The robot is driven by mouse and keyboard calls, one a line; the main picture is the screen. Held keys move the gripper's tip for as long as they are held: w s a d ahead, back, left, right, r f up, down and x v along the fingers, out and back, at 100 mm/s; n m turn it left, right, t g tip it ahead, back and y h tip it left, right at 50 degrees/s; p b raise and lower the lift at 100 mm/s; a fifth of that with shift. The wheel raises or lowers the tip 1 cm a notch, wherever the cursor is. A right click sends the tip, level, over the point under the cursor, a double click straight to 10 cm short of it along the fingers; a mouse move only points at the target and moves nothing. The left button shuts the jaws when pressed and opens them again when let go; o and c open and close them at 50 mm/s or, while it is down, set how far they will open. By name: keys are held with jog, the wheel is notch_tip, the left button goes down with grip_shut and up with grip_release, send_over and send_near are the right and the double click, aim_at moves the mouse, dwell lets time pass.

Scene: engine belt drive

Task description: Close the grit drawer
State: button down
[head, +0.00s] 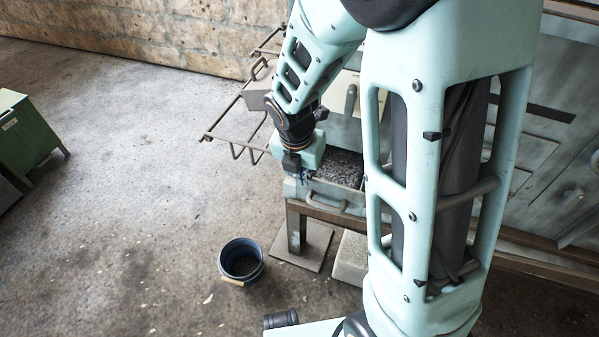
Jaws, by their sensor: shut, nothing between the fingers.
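The grit drawer (350,206) is a grey-green box on a brown metal stand, pulled out, with its top open and dark speckled grit (340,167) inside. A curved bar handle (326,204) is on its front face. My gripper (294,172) is small and dark in the head view, shut and empty, at the left front corner of the drawer. I cannot tell whether it touches the drawer. My arm column hides the right part of the drawer and part of the machine behind it.
A blue bucket (241,262) stands on the floor in front of the stand. A pale block (351,258) sits below the drawer. A brown wire rack (238,118) juts out left of my arm. A green cabinet (28,130) is far left. The floor between is clear.

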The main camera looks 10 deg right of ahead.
jog(key=w+d, duration=0.1)
jog(key=w+d+p, duration=0.1)
jog(key=w, duration=0.1)
jog(key=w+d+p, duration=0.1)
jog(key=w, duration=0.1)
jog(key=shift+s+a, duration=0.15)
